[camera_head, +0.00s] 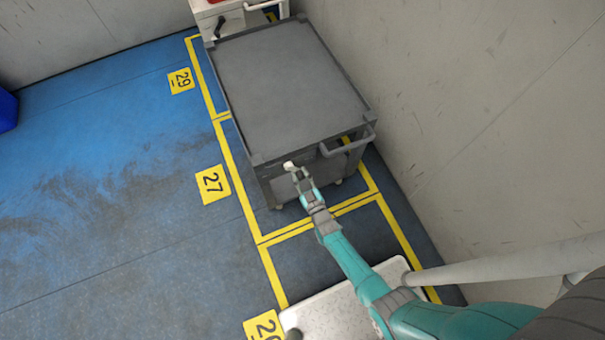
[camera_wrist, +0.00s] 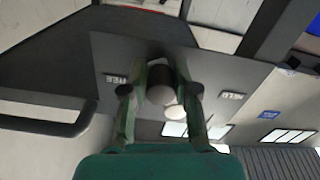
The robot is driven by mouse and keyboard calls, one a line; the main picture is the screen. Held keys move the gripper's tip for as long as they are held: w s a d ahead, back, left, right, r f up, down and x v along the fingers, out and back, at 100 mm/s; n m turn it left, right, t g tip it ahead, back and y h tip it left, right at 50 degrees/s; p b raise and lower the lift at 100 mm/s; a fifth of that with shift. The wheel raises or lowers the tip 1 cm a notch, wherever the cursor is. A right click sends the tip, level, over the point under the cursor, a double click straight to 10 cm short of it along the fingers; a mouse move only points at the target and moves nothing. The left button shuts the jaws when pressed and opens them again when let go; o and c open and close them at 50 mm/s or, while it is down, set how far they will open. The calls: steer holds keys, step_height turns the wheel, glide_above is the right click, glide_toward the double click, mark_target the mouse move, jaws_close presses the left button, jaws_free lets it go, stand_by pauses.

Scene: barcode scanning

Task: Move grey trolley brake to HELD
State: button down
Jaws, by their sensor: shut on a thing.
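The grey trolley (camera_head: 290,80) stands inside the yellow floor lines, its end face toward me. My gripper (camera_head: 297,172) is at that end face, just below the top's edge. A pale knob (camera_head: 289,165) shows at its fingertips. In the wrist view, my gripper (camera_wrist: 160,92) is shut on the brake lever, whose rounded grey part (camera_wrist: 160,84) and cream end (camera_wrist: 174,112) show between the fingers. A small label (camera_wrist: 116,78) sits left of the lever and another label (camera_wrist: 232,95) right of it; I cannot read either surely. The lever's base is partly hidden.
The trolley's push handle (camera_head: 348,146) is right of my gripper and shows at left in the wrist view (camera_wrist: 50,118). A wall (camera_head: 450,90) runs close on the right. A white trolley (camera_head: 238,18) stands behind. Blue floor (camera_head: 110,190) at left is open.

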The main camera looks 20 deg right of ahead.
mark_target(275, 175)
steer(key=a+m, duration=0.1)
steer(key=m, duration=0.1)
steer(key=a+m, duration=0.3)
steer(key=m, duration=0.2)
steer(key=shift+w+a+f, duration=0.1)
steer(key=shift+a+f, duration=0.05)
steer(key=shift+f, duration=0.15)
steer(key=m, duration=0.1)
steer(key=a+m, duration=0.1)
steer(key=shift+a+r+m, duration=0.15)
steer(key=shift+a+m, duration=0.1)
steer(key=shift+m, duration=0.15)
steer(key=m, duration=0.1)
steer(key=a+m, duration=0.1)
steer(key=m, duration=0.1)
steer(key=shift+s+a+r, duration=0.25)
steer(key=shift+a, duration=0.1)
steer(key=shift+a+r+m, duration=0.15)
steer(key=shift+a+m, duration=0.1)
steer(key=shift+m, duration=0.35)
steer(key=shift+w, duration=0.1)
steer(key=shift+a+r, duration=0.15)
steer(key=shift+r, duration=0.1)
steer(key=c, duration=0.9)
jaws_free()
